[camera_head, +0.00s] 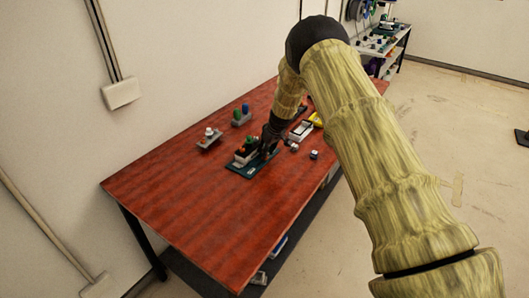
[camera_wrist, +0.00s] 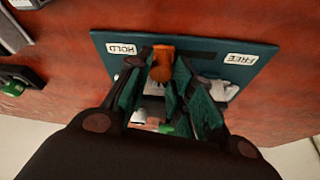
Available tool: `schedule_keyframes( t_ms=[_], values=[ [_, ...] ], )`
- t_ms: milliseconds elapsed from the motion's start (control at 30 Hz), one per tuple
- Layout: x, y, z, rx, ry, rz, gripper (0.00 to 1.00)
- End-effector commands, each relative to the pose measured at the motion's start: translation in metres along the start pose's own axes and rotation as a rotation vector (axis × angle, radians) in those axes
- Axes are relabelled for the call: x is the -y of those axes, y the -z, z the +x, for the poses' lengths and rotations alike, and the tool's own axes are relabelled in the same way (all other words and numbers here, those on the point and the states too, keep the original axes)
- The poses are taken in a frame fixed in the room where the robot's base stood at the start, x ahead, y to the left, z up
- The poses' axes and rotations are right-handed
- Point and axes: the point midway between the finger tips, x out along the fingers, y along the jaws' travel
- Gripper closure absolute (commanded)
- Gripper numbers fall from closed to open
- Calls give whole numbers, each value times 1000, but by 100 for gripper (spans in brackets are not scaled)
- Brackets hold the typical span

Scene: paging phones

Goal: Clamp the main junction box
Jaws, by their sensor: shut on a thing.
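A dark teal board (camera_head: 238,170) lies on the red table. It also shows in the wrist view (camera_wrist: 275,57), with a HOLD label (camera_wrist: 121,48) at its left and a FREE label (camera_wrist: 240,59) at its right. An orange handle (camera_wrist: 162,62) stands between the labels, nearer HOLD. My gripper (camera_wrist: 160,80) is shut on this handle, with teal finger pads on either side. A pale unit with orange and green parts (camera_head: 245,152) stands on the board; I cannot tell for certain that it is the main junction box. My fingers hide much of it in the wrist view.
On the red table (camera_head: 190,205), a grey block with green and blue knobs (camera_head: 241,116) and a grey piece with a white knob (camera_head: 209,138) stand behind the board. Small parts (camera_head: 314,154) lie to its right. The table's near left is clear.

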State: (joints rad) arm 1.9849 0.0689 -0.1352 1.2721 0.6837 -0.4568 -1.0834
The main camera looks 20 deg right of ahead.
Motion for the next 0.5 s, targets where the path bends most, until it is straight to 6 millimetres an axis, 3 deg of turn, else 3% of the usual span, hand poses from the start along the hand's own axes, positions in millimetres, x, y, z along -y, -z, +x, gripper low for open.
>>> schedule_keyframes(
  t_ms=[100,133,233,500],
  values=[
    [-4,3,-3,-7,-8,1,100],
    [-5,3,-3,-7,-8,1,73],
    [-5,3,-3,-7,-8,1,55],
    [-2,3,-2,-4,-5,-1,55]
  ],
)
